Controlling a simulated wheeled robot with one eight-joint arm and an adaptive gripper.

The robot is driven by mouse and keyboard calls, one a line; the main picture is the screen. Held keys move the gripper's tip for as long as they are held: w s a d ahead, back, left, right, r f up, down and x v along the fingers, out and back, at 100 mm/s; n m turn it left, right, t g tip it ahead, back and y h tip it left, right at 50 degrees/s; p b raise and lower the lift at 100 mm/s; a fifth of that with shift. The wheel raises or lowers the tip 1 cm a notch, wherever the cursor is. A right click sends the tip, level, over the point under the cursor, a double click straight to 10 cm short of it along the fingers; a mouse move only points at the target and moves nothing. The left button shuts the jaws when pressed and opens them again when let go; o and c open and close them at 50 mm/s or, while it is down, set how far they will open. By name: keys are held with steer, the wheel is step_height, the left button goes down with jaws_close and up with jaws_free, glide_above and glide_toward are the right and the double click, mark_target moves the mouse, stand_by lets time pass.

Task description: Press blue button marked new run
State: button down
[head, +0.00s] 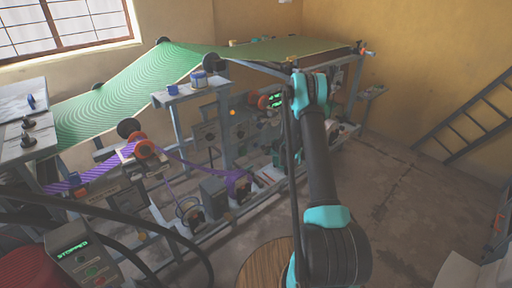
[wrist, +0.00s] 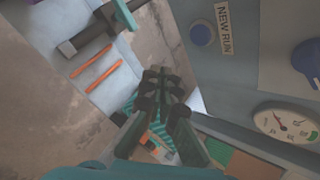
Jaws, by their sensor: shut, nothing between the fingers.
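The blue button (wrist: 202,34) is a round cap on a grey panel at the top of the wrist view. A white label reading NEW RUN (wrist: 224,28) sits just right of it. My gripper (wrist: 160,78) is shut and empty, its dark fingers pointing up the middle of the wrist view. In that picture the fingertips are below and left of the button, apart from it. In the head view my arm reaches toward the press; I cannot make out the fingers or the button there.
The wrist view also shows a round dial gauge (wrist: 286,123) and a larger blue knob (wrist: 308,60) on the panel. In the head view a control box (head: 85,255) reading STOPPED stands at lower left, and a green web (head: 130,90) spans the press.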

steer(key=shift+w+a, duration=0.8)
steer(key=shift+w, duration=0.35)
steer(key=shift+w+a, duration=0.8)
steer(key=shift+w, duration=0.35)
steer(key=shift+w+a, duration=0.1)
steer(key=shift+w+a, duration=0.15)
steer(key=shift+w, duration=0.1)
steer(key=shift+w+a, duration=0.25)
steer(key=shift+w, duration=0.1)
stand_by(0.4)
steer(key=shift+s+d, duration=0.1)
steer(key=shift+s, duration=0.05)
steer(key=shift+s+d, duration=0.35)
steer(key=shift+s, duration=0.2)
stand_by(0.4)
steer(key=s+d, duration=0.1)
steer(key=s, duration=0.1)
steer(key=s+d, duration=0.2)
stand_by(0.4)
